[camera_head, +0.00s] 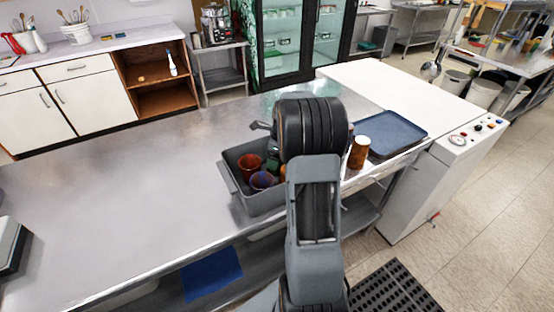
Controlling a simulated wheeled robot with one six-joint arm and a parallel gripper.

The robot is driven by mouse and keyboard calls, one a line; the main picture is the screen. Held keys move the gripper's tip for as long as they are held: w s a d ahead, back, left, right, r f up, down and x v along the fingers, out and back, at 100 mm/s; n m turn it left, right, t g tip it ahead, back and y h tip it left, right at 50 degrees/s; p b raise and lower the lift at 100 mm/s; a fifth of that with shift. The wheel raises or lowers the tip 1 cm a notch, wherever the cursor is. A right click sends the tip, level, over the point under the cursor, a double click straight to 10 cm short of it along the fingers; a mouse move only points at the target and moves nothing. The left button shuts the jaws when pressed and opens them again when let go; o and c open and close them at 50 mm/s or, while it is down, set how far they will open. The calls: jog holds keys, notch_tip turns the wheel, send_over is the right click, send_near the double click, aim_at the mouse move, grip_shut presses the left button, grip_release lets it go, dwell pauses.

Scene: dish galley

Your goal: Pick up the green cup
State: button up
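A grey bin (243,197) stands on the steel counter, just left of my arm. A red-brown cup (249,166) and a blue-purple cup (262,181) are in it. A small dark green patch (272,161) shows behind them, partly hidden. It may be the green cup, but I cannot tell for sure. A bit of orange shows at my arm's edge. My arm rises in front of the bin's right side and covers it. A small grey piece (261,126) sticks out left of the arm and may belong to my gripper. Its fingers are hidden, and no held object shows.
An orange-brown cup (359,152) stands right of my arm, beside a blue-grey tray (394,133). A white machine top (400,86) adjoins the counter. A dark device (12,247) sits at the far left. The counter's left part (130,190) is clear.

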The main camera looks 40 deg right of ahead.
jog(key=shift+f, duration=0.3)
jog(key=c, duration=0.7)
